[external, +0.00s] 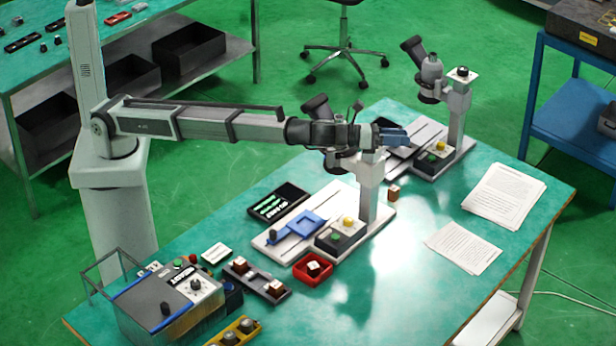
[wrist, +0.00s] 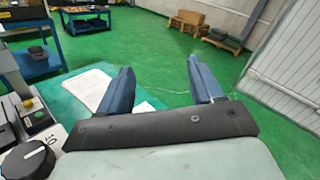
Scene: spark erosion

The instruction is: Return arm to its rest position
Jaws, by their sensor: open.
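My arm stretches out level from its column, high over the table (external: 420,290). My gripper (external: 405,137) is at its end, above the nearer microscope stand, with blue fingers pointing right. In the wrist view my gripper (wrist: 160,85) shows two blue fingers wide apart with nothing between them. It looks out past the table edge toward the green floor.
Two microscope stands, a nearer one (external: 370,185) and a farther one (external: 455,112), rise from the table close to my gripper. A red tray (external: 298,273), a dark tray (external: 278,293) and a control box (external: 165,305) stand in front. Papers (external: 505,195) lie at right.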

